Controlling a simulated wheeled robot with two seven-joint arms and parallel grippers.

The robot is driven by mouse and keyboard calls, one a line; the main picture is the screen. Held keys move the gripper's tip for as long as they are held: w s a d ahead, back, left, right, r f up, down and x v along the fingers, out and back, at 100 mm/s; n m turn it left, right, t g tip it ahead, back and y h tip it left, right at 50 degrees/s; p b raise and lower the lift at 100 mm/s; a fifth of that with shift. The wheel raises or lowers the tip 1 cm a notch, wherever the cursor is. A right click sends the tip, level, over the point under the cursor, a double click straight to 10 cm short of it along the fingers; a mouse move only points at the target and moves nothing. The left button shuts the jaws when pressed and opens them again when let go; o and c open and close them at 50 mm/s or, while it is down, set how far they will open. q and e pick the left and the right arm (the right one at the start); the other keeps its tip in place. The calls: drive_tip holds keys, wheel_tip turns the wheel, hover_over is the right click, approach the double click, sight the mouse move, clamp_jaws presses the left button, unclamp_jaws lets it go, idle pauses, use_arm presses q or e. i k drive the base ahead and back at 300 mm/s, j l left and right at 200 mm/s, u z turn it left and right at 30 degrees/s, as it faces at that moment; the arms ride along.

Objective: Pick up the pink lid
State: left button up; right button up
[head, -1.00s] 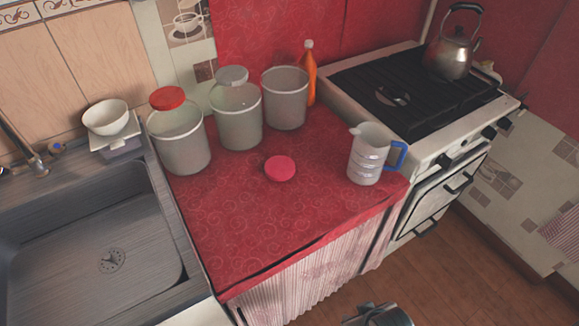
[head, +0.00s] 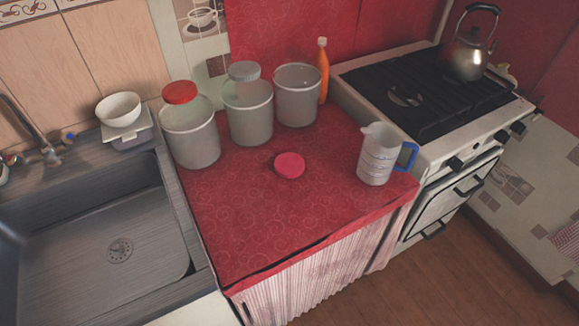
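The pink lid (head: 290,166) is a small round disc lying on the red patterned oilcloth counter (head: 240,222), near its middle. It stands apart from the other things there, with bare cloth around it. Neither of my grippers shows in the head view now.
Three tall grey canisters (head: 190,138) stand behind the lid; a red lid (head: 179,92) and a grey lid (head: 244,71) show at two. A measuring jug (head: 376,158) stands right. An orange bottle (head: 323,72), stove (head: 420,95) and sink (head: 95,240) surround. The counter's front is clear.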

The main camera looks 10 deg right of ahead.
sight(287, 165)
drive_tip(key=l+u, duration=0.15)
drive_tip(key=u, duration=0.25)
drive_tip(key=l+u, duration=0.1)
drive_tip(key=u, duration=0.3)
drive_tip(key=l+u, duration=0.15)
drive_tip(key=u, duration=0.25)
drive_tip(key=l+u, duration=0.15)
drive_tip(key=u, duration=0.25)
drive_tip(key=k+l+u, duration=0.4)
drive_tip(key=l, duration=0.25)
drive_tip(key=k+l+u, duration=0.35)
drive_tip(key=k+l, duration=0.55)
drive_tip(key=l, duration=0.15)
